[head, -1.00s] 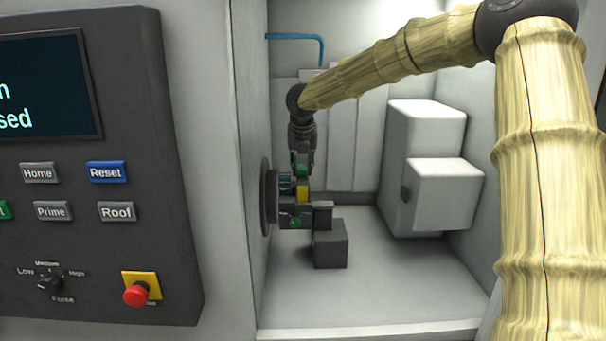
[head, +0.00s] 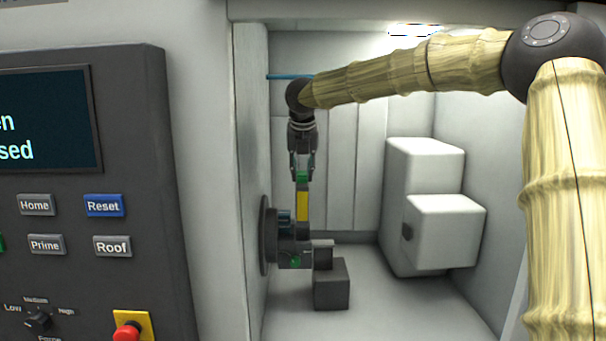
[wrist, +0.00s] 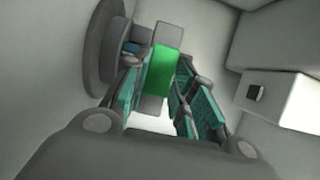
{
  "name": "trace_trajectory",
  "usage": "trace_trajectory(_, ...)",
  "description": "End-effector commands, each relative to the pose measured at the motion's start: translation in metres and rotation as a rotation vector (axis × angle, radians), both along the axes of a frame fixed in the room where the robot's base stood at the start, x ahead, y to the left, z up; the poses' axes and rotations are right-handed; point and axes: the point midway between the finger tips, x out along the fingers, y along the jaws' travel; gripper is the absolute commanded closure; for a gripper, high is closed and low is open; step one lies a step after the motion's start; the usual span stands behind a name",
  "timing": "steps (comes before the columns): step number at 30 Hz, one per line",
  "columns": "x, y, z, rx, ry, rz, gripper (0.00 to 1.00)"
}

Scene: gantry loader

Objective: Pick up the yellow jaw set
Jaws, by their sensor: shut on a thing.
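The yellow jaw set (head: 303,206) shows in the head view as an upright yellow and dark piece with a green top, just above and right of the dark round chuck (head: 268,235) on the left wall. My gripper (head: 302,174) points down and is shut on its green top. In the wrist view the green top (wrist: 161,72) sits between the fingers of my gripper (wrist: 165,95). Whether the lower end of the jaw set touches the chuck parts below cannot be told. Another green spot (head: 295,262) shows low on the chuck.
A dark stepped block (head: 331,285) stands on the floor below the chuck. A white stepped housing (head: 445,232) stands at the right. A control panel (head: 75,190) is outside at the left. The chamber between chuck and housing has free room.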

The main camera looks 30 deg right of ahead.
Motion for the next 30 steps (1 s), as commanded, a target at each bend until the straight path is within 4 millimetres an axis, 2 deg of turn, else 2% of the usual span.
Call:
trace_trajectory(21, -0.089, 0.054, -0.001, 0.002, -0.001, 0.002, 1.0)
trace_trajectory(30, -0.103, 0.064, -0.001, 0.004, 0.002, 0.003, 1.0)
